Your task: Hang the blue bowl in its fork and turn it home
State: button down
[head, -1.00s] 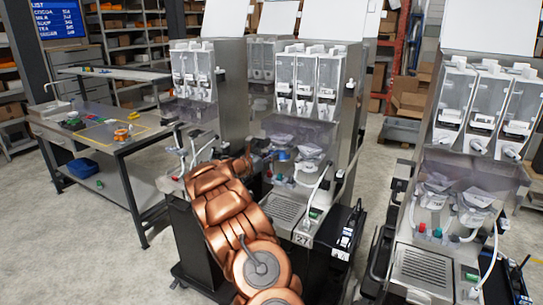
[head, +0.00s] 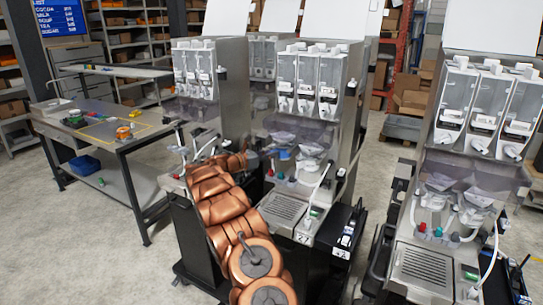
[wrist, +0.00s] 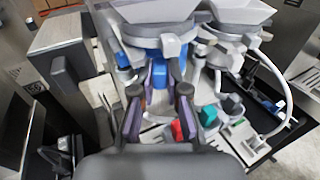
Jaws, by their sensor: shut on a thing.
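The blue bowl (wrist: 150,48) shows in the wrist view under a pale hopper-like part, at the front of a dispenser. A blue tab (wrist: 159,74) below it lies between the fingers of my gripper (wrist: 160,92), which is shut on the bowl. In the head view the blue bowl (head: 281,154) is a small patch in the middle dispenser (head: 308,130), just right of my gripper (head: 258,157). The fork is mostly hidden behind the bowl and fingers. I cannot tell whether the bowl is seated or turned.
A white hose (wrist: 282,85) curves further right. Another dispenser (head: 430,190) stands at the right. A workbench (head: 105,135) is at the left, with open floor in front.

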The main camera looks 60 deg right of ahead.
dwell(0.3)
jog(key=shift+w, duration=0.1)
jog(key=shift+w+d+m+g+y, duration=0.15)
jog(key=shift+w+m+g+y, duration=0.2)
jog(key=shift+m+g, duration=0.35)
jog(key=shift+s, duration=0.2)
jog(key=c, duration=1.1)
grip_release()
